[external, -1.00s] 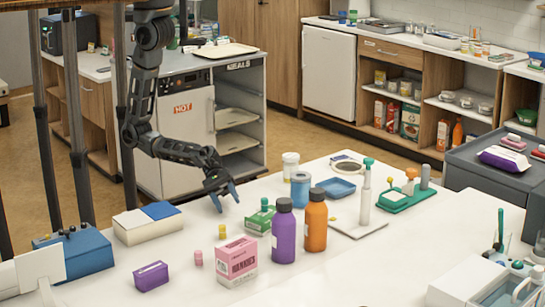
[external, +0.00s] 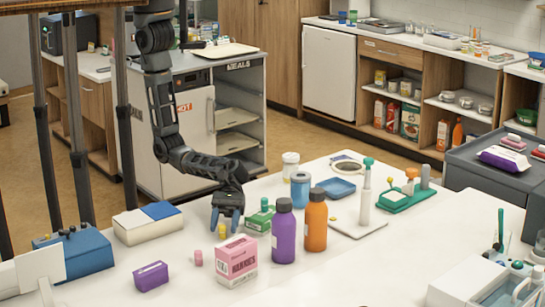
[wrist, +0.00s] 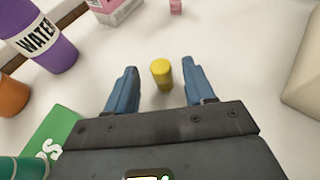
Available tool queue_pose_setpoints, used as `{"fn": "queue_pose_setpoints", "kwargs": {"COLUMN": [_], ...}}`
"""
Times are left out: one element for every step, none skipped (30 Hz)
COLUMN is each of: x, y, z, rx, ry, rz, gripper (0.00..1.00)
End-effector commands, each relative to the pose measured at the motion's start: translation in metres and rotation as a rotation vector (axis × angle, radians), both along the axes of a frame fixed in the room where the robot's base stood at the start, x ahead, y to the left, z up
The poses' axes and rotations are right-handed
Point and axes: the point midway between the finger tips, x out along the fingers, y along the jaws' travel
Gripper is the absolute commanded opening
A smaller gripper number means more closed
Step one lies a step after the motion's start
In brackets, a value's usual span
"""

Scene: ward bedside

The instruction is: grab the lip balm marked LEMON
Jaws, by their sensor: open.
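A small yellow cylinder (external: 222,231), which fits the lip balm by colour, stands on the white table; no LEMON marking is legible. It also shows in the wrist view (wrist: 162,74), between and slightly beyond my blue fingers. My gripper (external: 225,219) is open and points down just above it, with nothing held. A similar pink cylinder (external: 198,257) stands nearer the front left; part of it shows at the top of the wrist view (wrist: 176,6).
A pink box (external: 237,262), purple WATER bottle (external: 284,235) and orange bottle (external: 315,225) stand right of the gripper. A green box (external: 259,220) is close beside it. A purple box (external: 151,276) lies at front left. Table between is clear.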

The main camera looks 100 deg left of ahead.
Motion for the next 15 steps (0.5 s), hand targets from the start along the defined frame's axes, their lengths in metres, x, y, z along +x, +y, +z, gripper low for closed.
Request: {"fn": "queue_pose_setpoints", "kwargs": {"x": [-0.002,-0.003,-0.004,-0.004,-0.003,-0.003,-0.003,-0.004,-0.004,-0.004,-0.004,-0.004,-0.004,-0.004,-0.004], "y": [-0.008,-0.012,-0.017,-0.021,-0.025,-0.029,-0.031,-0.033,-0.035,-0.036,-0.036,-0.036,-0.036,-0.036,-0.036], "z": [-0.002,-0.004,-0.007,-0.009,-0.011,-0.012,-0.013,-0.014,-0.015,-0.016,-0.016,-0.016,-0.016,-0.016,-0.016], "rx": [0.000,0.001,0.001,0.000,0.001,0.000,0.000,0.000,0.000,0.000,0.000,0.000,0.000,0.000,0.000], "ry": [0.000,-0.001,-0.001,-0.001,-0.002,-0.002,-0.002,-0.002,-0.002,-0.002,-0.002,-0.001,-0.002,-0.002,-0.002], "rz": [-0.002,-0.004,-0.003,-0.002,-0.002,-0.001,-0.001,-0.001,-0.001,-0.001,0.000,0.001,0.001,0.001,0.001], "gripper": [0.53,0.53,0.53,0.53,0.53,0.53,0.53,0.53,0.53,0.53,0.53,0.53,0.53,0.53,0.53]}}
